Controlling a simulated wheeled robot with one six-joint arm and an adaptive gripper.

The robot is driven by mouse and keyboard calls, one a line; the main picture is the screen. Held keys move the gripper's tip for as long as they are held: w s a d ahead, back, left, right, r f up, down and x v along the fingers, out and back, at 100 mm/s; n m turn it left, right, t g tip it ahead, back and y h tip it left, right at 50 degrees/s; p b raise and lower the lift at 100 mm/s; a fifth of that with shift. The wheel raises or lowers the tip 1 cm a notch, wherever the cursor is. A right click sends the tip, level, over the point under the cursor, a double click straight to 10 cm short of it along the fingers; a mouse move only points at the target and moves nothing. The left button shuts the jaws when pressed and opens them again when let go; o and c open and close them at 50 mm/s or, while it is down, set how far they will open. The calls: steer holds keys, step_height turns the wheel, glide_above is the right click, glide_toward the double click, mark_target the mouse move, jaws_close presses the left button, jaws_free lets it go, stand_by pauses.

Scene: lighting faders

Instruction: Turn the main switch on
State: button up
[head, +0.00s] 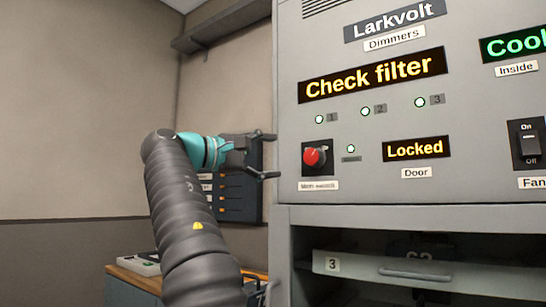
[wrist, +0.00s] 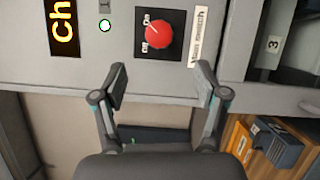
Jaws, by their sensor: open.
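The main switch (head: 314,157) is a red rotary knob on a dark square plate, low on the left of the grey cabinet front. A label below it is partly legible. In the wrist view the red knob (wrist: 159,31) sits ahead of my fingers, with On and Off marks beside it; I cannot tell which it points to. My gripper (head: 272,155) is left of the knob in the head view, fingers pointing towards the cabinet. In the wrist view my gripper (wrist: 161,80) is open and empty, its fingertips spread either side of the knob's line and apart from it.
The grey cabinet (head: 350,205) carries a Check filter display (head: 372,76), a Locked display (head: 416,149), several small lit lamps and a Fan rocker (head: 528,142). Drawer 3 (head: 345,263) is below. A dark wall unit (head: 240,207) is behind my gripper.

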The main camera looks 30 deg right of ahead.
steer(key=s+d+r+m+b, duration=0.1)
steer(key=s+d+b, duration=0.15)
steer(key=s, duration=0.65)
steer(key=n+t+h+b, duration=0.25)
steer(key=n+t, duration=0.65)
steer(key=n, duration=1.5)
glide_toward(310, 157)
steer(key=shift+y, duration=0.25)
steer(key=p+x, duration=0.2)
steer(key=x, duration=0.8)
steer(key=shift+d+r+p, duration=0.1)
steer(key=shift+r+p, duration=0.15)
steer(key=shift+p, duration=0.05)
steer(key=shift+c, duration=0.3)
steer(key=shift+m, duration=0.3)
steer(key=c, duration=1.1)
